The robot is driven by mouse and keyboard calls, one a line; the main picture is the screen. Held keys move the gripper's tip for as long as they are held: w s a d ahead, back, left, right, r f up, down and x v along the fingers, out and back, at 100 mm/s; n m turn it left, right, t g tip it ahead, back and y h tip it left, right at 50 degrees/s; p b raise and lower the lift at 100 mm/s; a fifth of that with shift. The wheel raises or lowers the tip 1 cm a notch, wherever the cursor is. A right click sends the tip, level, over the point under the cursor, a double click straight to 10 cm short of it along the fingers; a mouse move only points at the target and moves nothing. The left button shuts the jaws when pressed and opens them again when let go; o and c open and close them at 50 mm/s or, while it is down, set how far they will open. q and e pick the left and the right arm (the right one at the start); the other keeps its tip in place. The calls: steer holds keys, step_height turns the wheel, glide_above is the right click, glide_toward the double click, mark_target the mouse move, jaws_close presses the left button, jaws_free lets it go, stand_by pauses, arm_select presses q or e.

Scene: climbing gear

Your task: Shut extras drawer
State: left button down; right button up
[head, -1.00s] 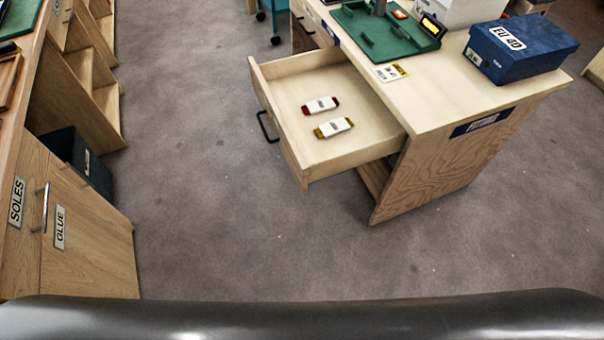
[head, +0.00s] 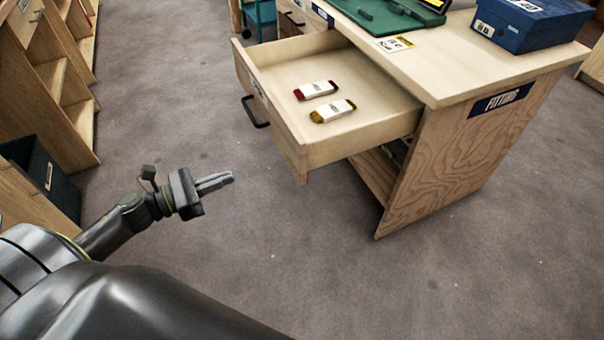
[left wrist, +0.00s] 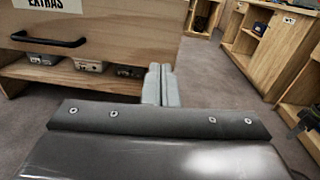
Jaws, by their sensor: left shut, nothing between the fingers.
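The extras drawer (head: 302,150) stands pulled out from the left side of the fitting bench. A red-ended packet (head: 316,90) and a yellow-ended packet (head: 333,111) lie inside it. Its dark bar handle (head: 250,112) is on the front. In the left wrist view the drawer front (left wrist: 130,32) carries an "EXTRAS" label (left wrist: 50,4) and the handle (left wrist: 47,40). My left gripper (head: 231,177) is shut and empty, left of and below the drawer front, apart from it. Its closed fingers (left wrist: 160,82) also show in the left wrist view. My right gripper is out of view.
The fitting bench (head: 505,130) bears a green mat (head: 385,15) and a blue shoe box (head: 530,24). A dark bin (head: 40,178) and wooden shelves (head: 60,80) stand at the left. Grey floor is clear between them and in front of the bench.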

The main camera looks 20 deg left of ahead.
arm_select(q)
steer(key=m, duration=0.1)
glide_toward(295, 156)
steer(key=p+x, duration=0.2)
steer(key=x, duration=0.3)
steer(key=shift+w, duration=0.2)
steer(key=shift+x, duration=0.75)
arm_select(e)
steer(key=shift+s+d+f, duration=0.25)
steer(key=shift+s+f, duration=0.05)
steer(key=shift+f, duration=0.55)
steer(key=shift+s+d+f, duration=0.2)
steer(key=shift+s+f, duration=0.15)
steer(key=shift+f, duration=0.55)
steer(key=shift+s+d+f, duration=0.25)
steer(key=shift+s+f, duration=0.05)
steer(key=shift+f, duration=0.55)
arm_select(q)
steer(key=shift+f, duration=0.1)
